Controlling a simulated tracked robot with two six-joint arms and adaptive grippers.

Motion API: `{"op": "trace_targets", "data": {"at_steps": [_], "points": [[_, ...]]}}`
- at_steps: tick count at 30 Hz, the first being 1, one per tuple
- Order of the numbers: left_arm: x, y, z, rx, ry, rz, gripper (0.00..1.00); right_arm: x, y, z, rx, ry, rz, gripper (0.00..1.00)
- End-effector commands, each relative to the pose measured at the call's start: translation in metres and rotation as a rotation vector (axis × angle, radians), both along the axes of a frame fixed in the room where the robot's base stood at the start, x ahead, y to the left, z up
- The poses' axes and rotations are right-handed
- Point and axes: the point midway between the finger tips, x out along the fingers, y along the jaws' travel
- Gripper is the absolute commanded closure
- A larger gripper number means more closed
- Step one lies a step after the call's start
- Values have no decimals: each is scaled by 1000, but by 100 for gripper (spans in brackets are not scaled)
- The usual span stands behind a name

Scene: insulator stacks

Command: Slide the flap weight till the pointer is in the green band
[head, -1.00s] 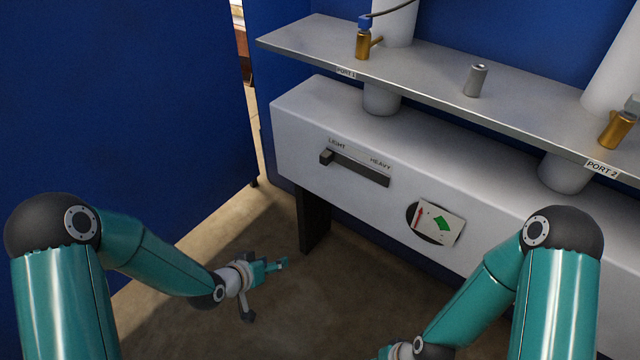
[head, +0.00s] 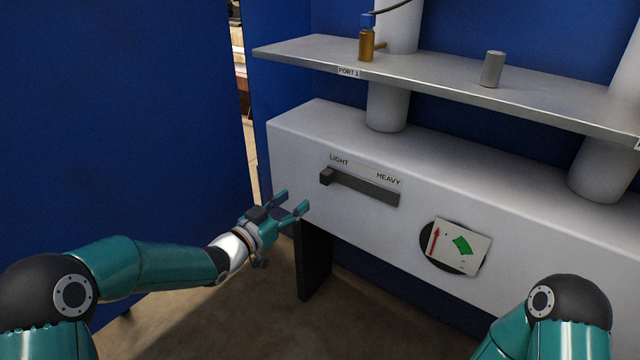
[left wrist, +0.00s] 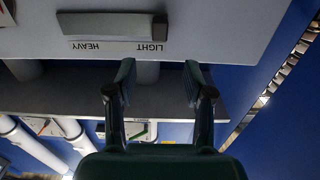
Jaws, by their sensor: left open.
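The flap weight is a dark block (head: 326,176) at the LIGHT end of a dark horizontal slot (head: 365,188) on the white box front. In the left wrist view, upside down, the block (left wrist: 159,27) is at the right end of the bar. The dial (head: 456,246) has a red pointer (head: 433,242) near its left edge, apart from the green band (head: 462,245). My left gripper (head: 292,201) is open and empty, below and left of the block, and apart from it. My right gripper is out of the head view; only my right arm shows.
A blue wall (head: 120,120) stands at the left. A dark leg (head: 313,262) is under the box. Space before the box front is free.

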Motion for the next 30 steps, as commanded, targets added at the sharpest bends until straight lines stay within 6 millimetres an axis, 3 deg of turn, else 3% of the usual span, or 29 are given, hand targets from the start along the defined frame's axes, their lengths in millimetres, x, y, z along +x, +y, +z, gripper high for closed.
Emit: {"op": "trace_targets", "data": {"at_steps": [6, 15, 21, 30], "points": [[38, -29, -2, 2, -1, -1, 48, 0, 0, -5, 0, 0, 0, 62], [76, -56, -1, 1, -1, 0, 48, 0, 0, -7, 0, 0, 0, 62], [88, -63, -1, 1, 1, 2, 48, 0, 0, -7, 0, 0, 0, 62], [91, -65, -1, 0, 2, 2, 48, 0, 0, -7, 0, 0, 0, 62]]}}
